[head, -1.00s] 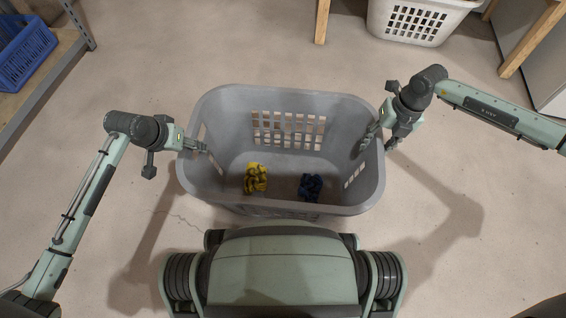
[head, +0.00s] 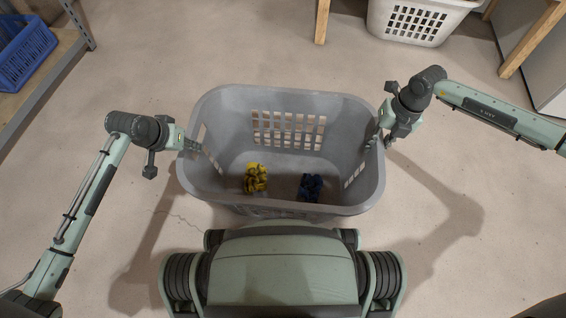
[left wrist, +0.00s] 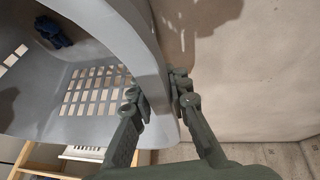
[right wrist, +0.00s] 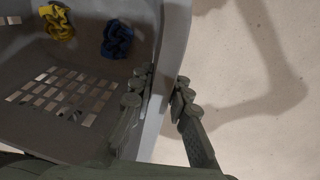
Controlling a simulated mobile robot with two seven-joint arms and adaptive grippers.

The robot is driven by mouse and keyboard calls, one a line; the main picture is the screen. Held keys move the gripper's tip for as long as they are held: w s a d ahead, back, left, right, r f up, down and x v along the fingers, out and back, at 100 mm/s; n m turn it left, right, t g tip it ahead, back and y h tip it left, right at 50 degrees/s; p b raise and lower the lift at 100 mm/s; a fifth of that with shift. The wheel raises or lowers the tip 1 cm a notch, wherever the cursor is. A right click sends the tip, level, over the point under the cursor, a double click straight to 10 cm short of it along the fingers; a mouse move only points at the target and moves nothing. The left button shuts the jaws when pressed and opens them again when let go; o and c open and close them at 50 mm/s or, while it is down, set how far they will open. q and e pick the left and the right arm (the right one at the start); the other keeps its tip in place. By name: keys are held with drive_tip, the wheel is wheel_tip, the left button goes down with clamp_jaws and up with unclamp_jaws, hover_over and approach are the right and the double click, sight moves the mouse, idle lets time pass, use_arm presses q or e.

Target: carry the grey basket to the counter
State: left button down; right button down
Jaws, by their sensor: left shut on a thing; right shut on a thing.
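The grey basket (head: 285,100) is in front of my body in the head view, upright, with slotted walls. A yellow cloth (head: 256,178) and a dark blue cloth (head: 311,187) lie inside it. My left gripper (head: 196,146) is shut on the basket's left rim; the left wrist view shows its fingers (left wrist: 160,92) on both sides of the wall. My right gripper (head: 377,140) is shut on the right rim; the right wrist view shows its fingers (right wrist: 161,92) on either side of it. I cannot tell whether the basket touches the floor. I cannot make out the counter.
A white basket (head: 420,18) stands at the back right, near wooden legs (head: 528,40) and a pale cabinet (head: 545,65). A blue crate (head: 25,52) sits on a shelf (head: 50,65) at the left. The floor (head: 245,45) behind the grey basket is mostly clear.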

use_arm(q)
drive_tip(key=shift+a+r, duration=0.15)
drive_tip(key=shift+r, duration=0.05)
use_arm(e)
drive_tip(key=shift+d+r, duration=0.15)
drive_tip(key=shift+r, duration=0.05)
